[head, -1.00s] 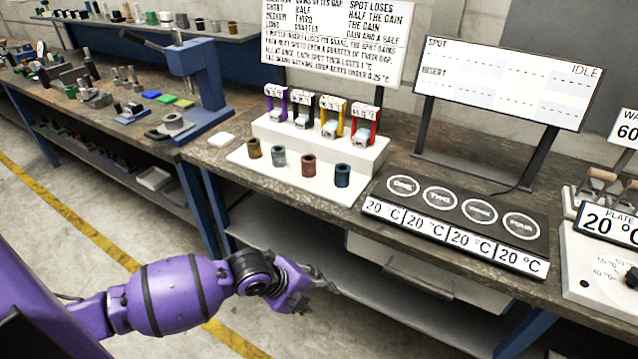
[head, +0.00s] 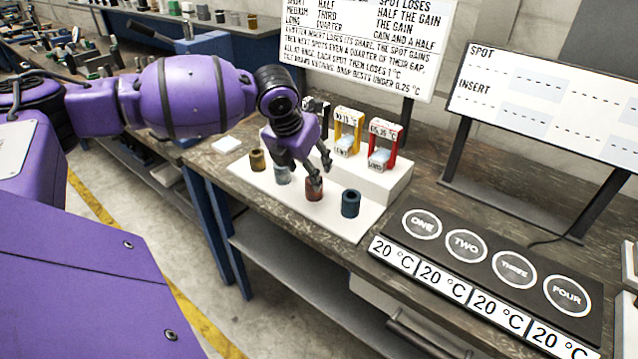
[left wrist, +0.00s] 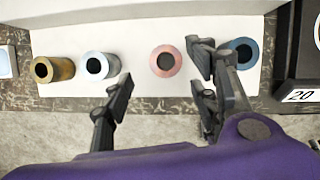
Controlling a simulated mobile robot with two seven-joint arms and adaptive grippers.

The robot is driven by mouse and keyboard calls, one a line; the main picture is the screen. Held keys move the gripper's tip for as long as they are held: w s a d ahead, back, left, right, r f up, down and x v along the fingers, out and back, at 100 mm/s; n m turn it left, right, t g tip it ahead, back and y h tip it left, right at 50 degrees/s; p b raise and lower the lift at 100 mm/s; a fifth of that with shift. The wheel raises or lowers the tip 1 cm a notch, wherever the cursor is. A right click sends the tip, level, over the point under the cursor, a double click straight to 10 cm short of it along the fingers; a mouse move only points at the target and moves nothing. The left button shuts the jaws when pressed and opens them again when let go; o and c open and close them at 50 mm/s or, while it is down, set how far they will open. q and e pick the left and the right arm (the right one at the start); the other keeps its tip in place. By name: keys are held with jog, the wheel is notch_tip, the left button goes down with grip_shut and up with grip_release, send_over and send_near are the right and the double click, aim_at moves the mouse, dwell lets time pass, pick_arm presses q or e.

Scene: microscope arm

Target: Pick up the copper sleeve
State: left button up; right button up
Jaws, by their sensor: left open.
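The copper sleeve (head: 314,190) is a short reddish tube standing upright on the white mat (head: 338,222), third in a row of sleeves. In the left wrist view the copper sleeve (left wrist: 165,72) shows its round top and dark bore. My left gripper (head: 321,171) is open and above the row, its fingertips close to the copper sleeve and partly in front of it. In the left wrist view the left gripper (left wrist: 160,84) has its fingers spread, with the copper sleeve beyond them, nearer the right finger. Contact cannot be told. My right gripper is not in view.
A brass sleeve (head: 257,160) and a silver sleeve (head: 282,175) stand left of the copper one; a blue sleeve (head: 350,204) stands close on its right. Behind is a white block (head: 385,187) with coloured frames. A dark plate with numbered spots (head: 465,246) lies to the right.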

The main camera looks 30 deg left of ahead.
pick_arm(q)
jog(key=shift+f, duration=0.5)
jog(key=shift+w+f, duration=0.15)
jog(key=shift+f, duration=0.15)
jog(key=x, duration=0.4)
jog(key=shift+w+d+f, duration=0.15)
jog(key=shift+d+f, duration=0.1)
jog(key=shift+f, duration=0.1)
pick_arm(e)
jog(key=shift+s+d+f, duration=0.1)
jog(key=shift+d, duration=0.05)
pick_arm(q)
jog(key=shift+c, duration=0.5)
jog(key=shift+r, duration=0.1)
jog(key=c, duration=0.5)
grip_shut()
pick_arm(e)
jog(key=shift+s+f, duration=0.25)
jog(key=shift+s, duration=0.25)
